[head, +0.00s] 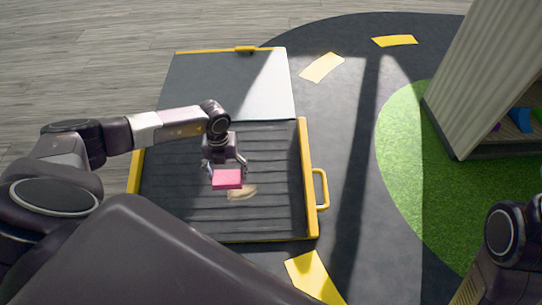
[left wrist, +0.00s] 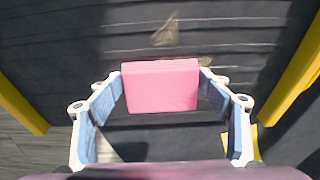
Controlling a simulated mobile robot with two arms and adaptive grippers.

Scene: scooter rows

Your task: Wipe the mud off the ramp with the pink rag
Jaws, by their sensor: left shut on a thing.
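The pink rag (head: 227,179) is a block-like pad held between the fingertips of my left gripper (head: 225,170). It also shows in the left wrist view (left wrist: 160,86), with a blue-padded finger on each side. The ramp (head: 275,215) is dark and ribbed, with yellow side rails. A tan smear of mud (head: 242,192) lies on the ribs just beside the rag, partly hidden by it. In the left wrist view mud (left wrist: 166,32) shows beyond the rag. I cannot tell whether the rag touches the ramp. My right gripper is out of view.
A smooth grey plate (head: 225,85) adjoins the ramp's far end. A yellow handle (head: 322,188) sticks out from the right rail. A ribbed cabinet (head: 490,75) stands on green turf (head: 410,160) at right. Dark floor with yellow marks (head: 322,67) lies between, clear.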

